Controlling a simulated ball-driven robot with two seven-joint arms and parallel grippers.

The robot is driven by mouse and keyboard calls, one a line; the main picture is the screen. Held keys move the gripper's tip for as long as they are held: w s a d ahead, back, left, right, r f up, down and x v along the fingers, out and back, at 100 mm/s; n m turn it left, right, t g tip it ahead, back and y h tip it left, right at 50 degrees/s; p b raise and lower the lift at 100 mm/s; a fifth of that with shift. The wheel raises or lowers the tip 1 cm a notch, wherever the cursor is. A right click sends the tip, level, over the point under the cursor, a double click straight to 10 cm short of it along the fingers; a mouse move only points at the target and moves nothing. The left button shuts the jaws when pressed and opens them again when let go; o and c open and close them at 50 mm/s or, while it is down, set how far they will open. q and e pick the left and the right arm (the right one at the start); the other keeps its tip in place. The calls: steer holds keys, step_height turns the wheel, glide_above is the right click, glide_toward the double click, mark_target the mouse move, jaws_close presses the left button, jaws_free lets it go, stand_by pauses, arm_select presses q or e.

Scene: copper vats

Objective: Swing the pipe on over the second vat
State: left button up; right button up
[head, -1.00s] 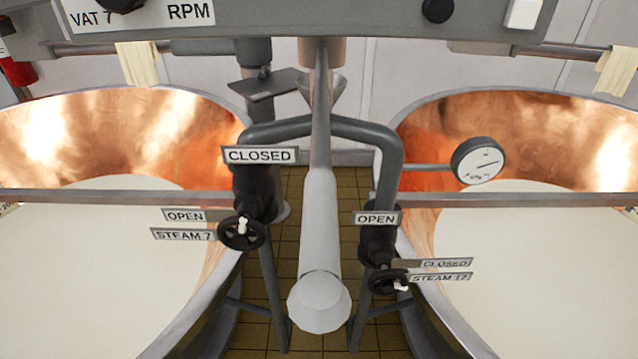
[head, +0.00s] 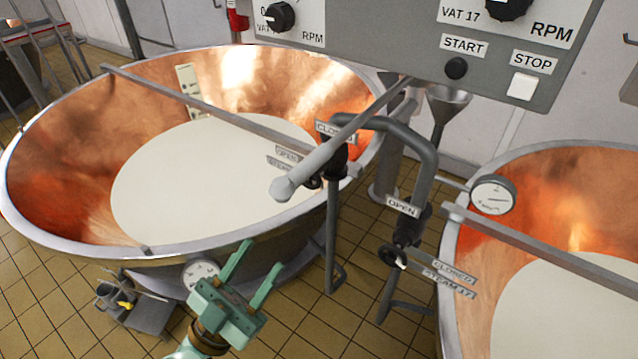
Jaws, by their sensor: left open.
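The grey swing pipe (head: 330,155) runs from the column under the control panel toward me, with a rounded free end (head: 284,188). In the picture its end lies in front of the right side of the left copper vat (head: 75,225); I cannot tell whether it hangs over that vat or over the gap. The right copper vat (head: 470,190) is partly cut off by the picture edge. Both vats hold white liquid. My left gripper (head: 260,257) is open and empty, in front of the left vat, apart from the pipe and lower in the picture. My right gripper is out of view.
A dark bent steam pipe (head: 425,150) with handwheel valves (head: 392,257) and label plates stands between the vats. A dial gauge (head: 492,194) sits by the right vat. The control panel (head: 420,45) hangs above. Tiled floor (head: 290,325) shows in the gap.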

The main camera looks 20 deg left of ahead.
mark_target(306, 169)
arm_select(q)
steer(key=shift+t+h, duration=0.4)
steer(key=shift+h, duration=0.3)
steer(key=p+x, duration=0.1)
steer(key=x, duration=0.4)
steer(key=s+r+p+x, duration=0.1)
steer(key=x, duration=0.4)
steer(key=r+p+x, duration=0.1)
steer(key=p+x, duration=0.1)
steer(key=x, duration=0.3)
steer(key=shift+s+a+r, duration=0.15)
steer(key=shift+s+r, duration=0.05)
steer(key=shift+w+d+r, duration=0.25)
steer(key=shift+w+r, duration=0.1)
steer(key=shift+w, duration=0.1)
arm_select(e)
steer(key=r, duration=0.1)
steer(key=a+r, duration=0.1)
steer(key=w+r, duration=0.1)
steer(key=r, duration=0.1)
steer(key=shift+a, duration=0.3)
arm_select(q)
jaws_close()
